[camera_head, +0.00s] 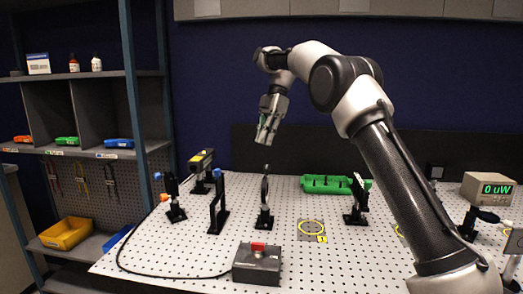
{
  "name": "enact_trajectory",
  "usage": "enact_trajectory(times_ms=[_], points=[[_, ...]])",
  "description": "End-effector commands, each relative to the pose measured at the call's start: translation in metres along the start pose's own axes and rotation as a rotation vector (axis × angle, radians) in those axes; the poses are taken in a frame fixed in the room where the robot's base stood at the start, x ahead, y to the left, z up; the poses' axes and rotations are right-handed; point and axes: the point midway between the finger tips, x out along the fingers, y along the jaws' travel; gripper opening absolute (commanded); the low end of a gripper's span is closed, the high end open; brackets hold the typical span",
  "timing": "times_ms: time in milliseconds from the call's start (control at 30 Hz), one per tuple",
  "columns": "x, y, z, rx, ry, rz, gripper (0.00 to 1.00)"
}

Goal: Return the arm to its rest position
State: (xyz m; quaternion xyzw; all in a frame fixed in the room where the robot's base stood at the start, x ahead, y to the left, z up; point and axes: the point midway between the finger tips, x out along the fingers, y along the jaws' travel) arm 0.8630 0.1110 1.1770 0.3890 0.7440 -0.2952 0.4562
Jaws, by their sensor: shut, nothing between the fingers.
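My arm rises from the lower right of the head camera view, bends at the top and reaches left. My gripper (266,131) hangs from its end, pointing down. It is shut and empty, above a black optic mount (264,205) on the perforated white table (290,219), with a gap between them. The fingertips are small in this view.
Several black mounts stand on the table, including a tall one (218,205) and one at the right (358,200). A black box with a red knob (257,263) sits in front. A green tray (330,184) and a power meter (489,189) are behind. Shelves (90,110) stand left.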

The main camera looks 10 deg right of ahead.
Motion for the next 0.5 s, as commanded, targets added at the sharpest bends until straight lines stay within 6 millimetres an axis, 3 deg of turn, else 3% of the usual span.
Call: enact_trajectory(times_ms=[233, 367, 433, 500], points=[[-0.02, 0.0, 0.001, 0.028, 0.0, 0.0, 0.0], [-0.022, 0.009, 0.003, 0.168, -0.007, 0.039, 0.0], [-0.017, 0.018, 0.01, 0.298, -0.016, 0.071, 0.0], [0.003, 0.023, 0.024, 0.466, -0.026, 0.077, 0.0]])
